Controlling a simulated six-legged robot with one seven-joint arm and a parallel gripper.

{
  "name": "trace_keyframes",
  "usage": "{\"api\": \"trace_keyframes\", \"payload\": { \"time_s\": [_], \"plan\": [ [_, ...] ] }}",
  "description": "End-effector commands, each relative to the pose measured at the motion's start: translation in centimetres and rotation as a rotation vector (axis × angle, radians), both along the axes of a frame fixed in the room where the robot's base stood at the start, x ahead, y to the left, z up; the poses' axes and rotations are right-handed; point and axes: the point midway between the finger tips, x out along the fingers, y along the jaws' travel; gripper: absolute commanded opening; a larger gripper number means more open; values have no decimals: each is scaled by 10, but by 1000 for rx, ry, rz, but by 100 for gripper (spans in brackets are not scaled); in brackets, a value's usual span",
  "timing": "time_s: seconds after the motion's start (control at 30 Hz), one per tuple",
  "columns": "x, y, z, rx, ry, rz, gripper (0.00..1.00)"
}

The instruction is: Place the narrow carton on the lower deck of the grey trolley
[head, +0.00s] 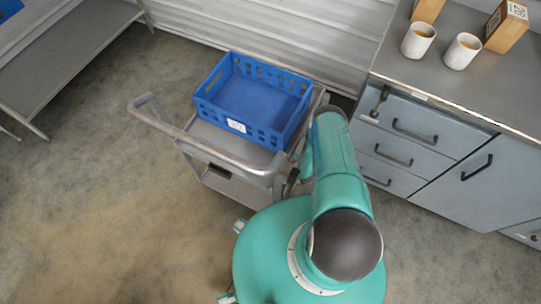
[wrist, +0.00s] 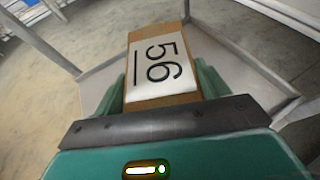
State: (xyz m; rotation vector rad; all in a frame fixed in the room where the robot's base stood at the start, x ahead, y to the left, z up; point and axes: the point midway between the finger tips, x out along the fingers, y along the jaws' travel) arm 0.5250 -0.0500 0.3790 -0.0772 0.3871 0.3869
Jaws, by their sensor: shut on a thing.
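The narrow carton (wrist: 160,62) is brown with a white label reading 56. My gripper (wrist: 163,88) is shut on it, with a teal finger on each side. The grey trolley (head: 232,140) stands left of my arm in the head view. Its lower deck (head: 238,186) shows partly under the upper deck. In the wrist view a grey deck with a raised edge, seemingly the lower deck (wrist: 240,72), lies beneath and around the carton. I cannot tell whether the carton touches it. My arm hides the gripper and carton in the head view.
A blue crate (head: 298,121) sits on the trolley's upper deck. A grey drawer counter (head: 440,85) at right bears two mugs (head: 418,40) (head: 462,51) and cartons (head: 506,25). A grey bench (head: 70,55) stands at upper left. The floor left of the trolley is clear.

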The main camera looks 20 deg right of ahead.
Motion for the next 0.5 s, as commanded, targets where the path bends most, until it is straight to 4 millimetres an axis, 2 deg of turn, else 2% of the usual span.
{"api": "trace_keyframes", "payload": {
  "time_s": [0.33, 0.5],
  "plan": [
    [20, 12, -26, -1, -1, 3, 15],
    [19, 10, -48, -1, -2, 1, 15]
  ]
}}
